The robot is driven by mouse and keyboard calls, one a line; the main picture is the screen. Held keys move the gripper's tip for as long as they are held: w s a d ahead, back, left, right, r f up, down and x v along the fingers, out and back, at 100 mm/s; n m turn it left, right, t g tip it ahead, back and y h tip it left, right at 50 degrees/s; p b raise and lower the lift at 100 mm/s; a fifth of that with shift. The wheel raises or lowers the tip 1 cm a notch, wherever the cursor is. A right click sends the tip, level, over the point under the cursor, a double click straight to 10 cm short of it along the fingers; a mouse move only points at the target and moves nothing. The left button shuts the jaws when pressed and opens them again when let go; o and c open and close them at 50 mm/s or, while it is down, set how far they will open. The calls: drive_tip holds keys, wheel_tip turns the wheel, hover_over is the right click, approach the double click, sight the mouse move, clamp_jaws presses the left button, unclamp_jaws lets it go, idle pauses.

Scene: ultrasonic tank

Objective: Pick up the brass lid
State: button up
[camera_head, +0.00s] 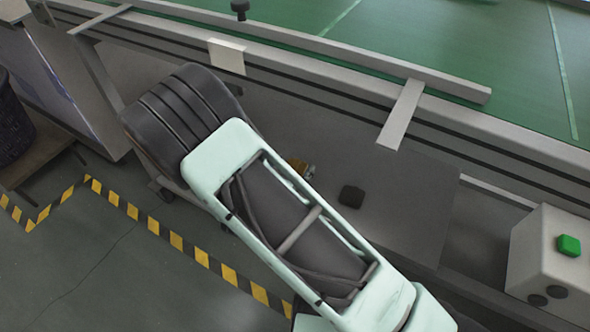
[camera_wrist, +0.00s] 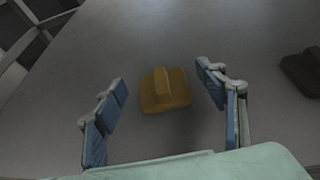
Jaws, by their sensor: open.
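The brass lid (camera_wrist: 165,90) is a small yellow-brown piece with a square base and a raised block grip. It sits on a grey surface (camera_wrist: 110,50), in the middle of the wrist view. My gripper (camera_wrist: 164,92) is open, with one blue-padded finger to the left of the lid and one to the right. I see a gap on both sides, and neither finger appears to touch it. In the head view, a small brownish part of the lid (camera_head: 299,166) shows beside my arm, which hides the rest.
A small black object (camera_head: 351,196) lies on the grey surface to the right of the lid. A green conveyor (camera_head: 420,50) with metal rails runs behind. A white box with a green button (camera_head: 569,246) stands at the right. Yellow-black tape marks the floor.

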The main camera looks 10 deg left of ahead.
drive_tip(key=shift+x, duration=0.9)
drive_tip(key=c, duration=1.6)
drive_tip(key=shift+r, duration=0.15)
